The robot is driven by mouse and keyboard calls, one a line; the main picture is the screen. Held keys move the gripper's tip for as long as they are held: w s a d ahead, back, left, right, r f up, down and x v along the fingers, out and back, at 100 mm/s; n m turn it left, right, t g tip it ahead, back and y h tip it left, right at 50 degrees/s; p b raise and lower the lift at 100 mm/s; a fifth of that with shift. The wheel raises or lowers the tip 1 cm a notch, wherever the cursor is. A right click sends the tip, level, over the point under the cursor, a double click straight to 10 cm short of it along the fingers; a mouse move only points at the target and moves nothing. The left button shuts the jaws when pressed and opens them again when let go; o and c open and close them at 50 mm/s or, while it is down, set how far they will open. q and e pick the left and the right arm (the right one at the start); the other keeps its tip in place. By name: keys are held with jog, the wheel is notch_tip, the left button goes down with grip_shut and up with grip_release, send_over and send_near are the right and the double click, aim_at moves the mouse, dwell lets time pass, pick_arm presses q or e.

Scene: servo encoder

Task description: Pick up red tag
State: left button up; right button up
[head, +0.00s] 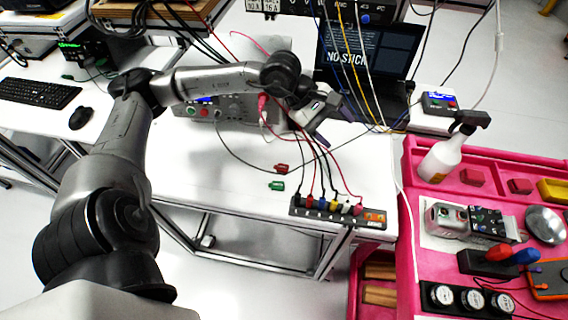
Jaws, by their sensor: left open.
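A small red tag (282,168) lies on the white table, just above and right of a similar green tag (277,186). My left gripper (318,128) is above the table, up and to the right of the red tag and apart from it. It is open with nothing seen between its fingers, though cables cross in front of it and blur its outline. My right gripper is not in view.
A connector strip (372,217) with several plugged cables lies at the table's front edge, right of the tags. A grey instrument box (205,109), a laptop (368,52) and hanging cables are behind. A pink bench (408,165) with tools stands at right.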

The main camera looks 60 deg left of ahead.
pick_arm(q)
jog(key=s+a+f+m+g+y, duration=0.3)
jog(key=a+f+y, duration=0.1)
jog(key=a, duration=0.1)
jog(key=m+g+y+b, duration=0.2)
jog(key=m+g+y, duration=0.1)
jog(key=m+g, duration=0.15)
send_over(284, 164)
jog(key=shift+m+t, duration=0.45)
jog(key=f, duration=1)
jog(key=shift+s+a, duration=0.15)
jog(key=shift+a, duration=0.15)
jog(key=f, duration=0.1)
jog(key=f+b, duration=0.1)
jog(key=f, duration=0.2)
jog(key=shift+d+f, duration=0.25)
jog(key=shift+f, duration=0.45)
jog(key=shift+a, duration=0.1)
jog(key=shift+c, duration=0.3)
